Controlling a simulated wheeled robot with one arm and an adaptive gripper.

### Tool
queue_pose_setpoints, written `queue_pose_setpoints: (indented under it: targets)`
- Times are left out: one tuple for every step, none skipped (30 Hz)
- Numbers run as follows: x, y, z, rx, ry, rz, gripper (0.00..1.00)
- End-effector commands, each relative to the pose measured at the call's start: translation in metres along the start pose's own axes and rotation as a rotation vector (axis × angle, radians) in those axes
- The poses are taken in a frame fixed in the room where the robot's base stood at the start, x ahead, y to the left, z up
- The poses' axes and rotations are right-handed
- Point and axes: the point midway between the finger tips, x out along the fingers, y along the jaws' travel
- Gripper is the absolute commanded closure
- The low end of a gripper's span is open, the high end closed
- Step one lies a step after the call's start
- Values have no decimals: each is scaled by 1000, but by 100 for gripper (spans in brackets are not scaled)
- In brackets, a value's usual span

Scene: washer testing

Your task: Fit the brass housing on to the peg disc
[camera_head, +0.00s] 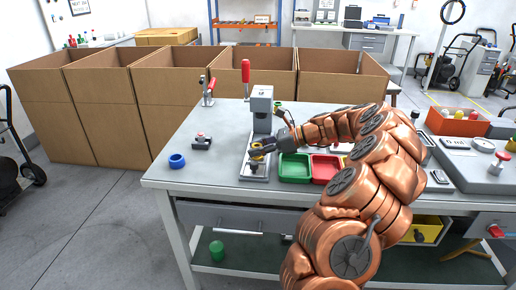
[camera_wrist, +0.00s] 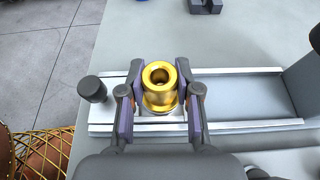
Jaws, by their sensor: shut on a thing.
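The brass housing (camera_wrist: 159,88) is a gold, stepped cylinder with a round bore in its top. It stands upright between the two fingers of my gripper (camera_wrist: 159,104), which is shut on it. In the head view my gripper (camera_head: 268,150) is low over the front of the press base, and the brass housing (camera_head: 256,152) shows as a small yellow spot there. The peg disc is not clearly visible; a pale rim just under the housing in the wrist view may be part of it. I cannot tell whether the housing touches it.
The press (camera_head: 262,112) with a red-handled lever stands behind my gripper. A green tray (camera_head: 294,168) and a red tray (camera_head: 325,169) lie close on the right. A blue ring (camera_head: 177,161) and a small dark fixture (camera_head: 201,142) are on the left. The front left tabletop is clear.

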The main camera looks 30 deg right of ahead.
Motion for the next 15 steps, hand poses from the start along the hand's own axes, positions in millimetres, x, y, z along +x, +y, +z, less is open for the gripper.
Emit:
queue_pose_setpoints:
  targets:
    - [1, 1, -1, 1, 2, 2, 100]
    - [1, 1, -2, 1, 2, 2, 100]
    - [1, 1, -2, 1, 2, 3, 66]
    - [1, 1, -2, 1, 2, 3, 63]
    - [1, 1, -2, 1, 2, 3, 60]
    - [1, 1, -2, 1, 2, 3, 56]
    - [1, 1, -1, 1, 2, 3, 53]
    - [1, 0, -1, 1, 2, 2, 50]
    - [1, 0, -1, 1, 2, 2, 46]
    - [1, 0, -1, 1, 2, 2, 42]
    - [1, 0, -1, 1, 2, 2, 39]
    - [1, 0, -1, 1, 1, 2, 38]
    - [0, 0, -1, 1, 1, 2, 38]
    - [0, 0, -1, 1, 1, 2, 38]
    - [0, 0, -1, 1, 1, 2, 38]
